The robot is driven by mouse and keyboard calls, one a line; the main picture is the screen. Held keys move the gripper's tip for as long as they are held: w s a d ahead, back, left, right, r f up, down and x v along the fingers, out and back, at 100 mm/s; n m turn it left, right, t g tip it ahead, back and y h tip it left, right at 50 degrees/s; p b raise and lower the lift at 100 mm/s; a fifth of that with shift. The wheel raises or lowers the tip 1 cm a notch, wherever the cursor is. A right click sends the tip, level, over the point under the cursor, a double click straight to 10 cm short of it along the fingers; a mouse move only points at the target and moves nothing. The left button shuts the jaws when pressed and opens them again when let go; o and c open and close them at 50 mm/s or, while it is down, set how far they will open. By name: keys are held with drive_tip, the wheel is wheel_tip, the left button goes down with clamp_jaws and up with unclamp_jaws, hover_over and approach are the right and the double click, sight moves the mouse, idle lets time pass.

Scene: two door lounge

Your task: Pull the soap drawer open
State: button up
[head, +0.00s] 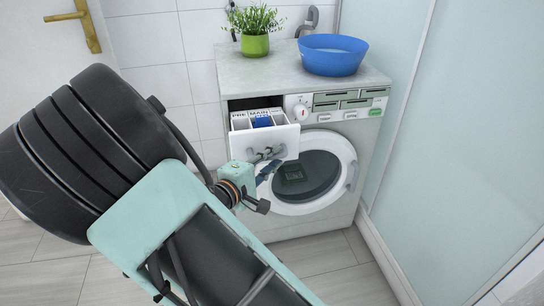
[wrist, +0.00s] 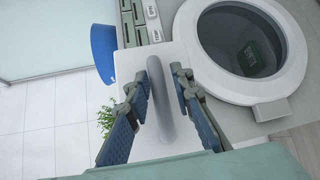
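The soap drawer (head: 290,137) is a white tray with compartments, pulled well out of the upper left of the washing machine (head: 338,175). Its inside shows from above, with a blue part in one compartment. Its grey bar handle (wrist: 164,100) stands on the drawer front (wrist: 180,58) in the wrist view. My gripper (head: 265,163) is at the drawer front. In the wrist view my gripper (wrist: 161,82) has one finger on each side of the handle, with narrow gaps seeming to show between fingers and bar. The fingers partly hide the handle in the head view.
The machine's round door (head: 308,173) is closed, just right of and below the drawer. A blue basin (head: 333,55) and a green potted plant (head: 255,43) stand on top. A frosted glass panel (head: 465,140) rises at the right. Tiled floor (head: 335,262) lies in front.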

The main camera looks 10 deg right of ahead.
drive_tip(key=shift+o, duration=0.5)
drive_tip(key=shift+w, duration=0.1)
drive_tip(key=shift+a, duration=0.2)
drive_tip(key=v, duration=1.1)
drive_tip(key=shift+s, duration=0.4)
drive_tip(key=shift+a+r, duration=0.1)
drive_tip(key=shift+a, duration=0.05)
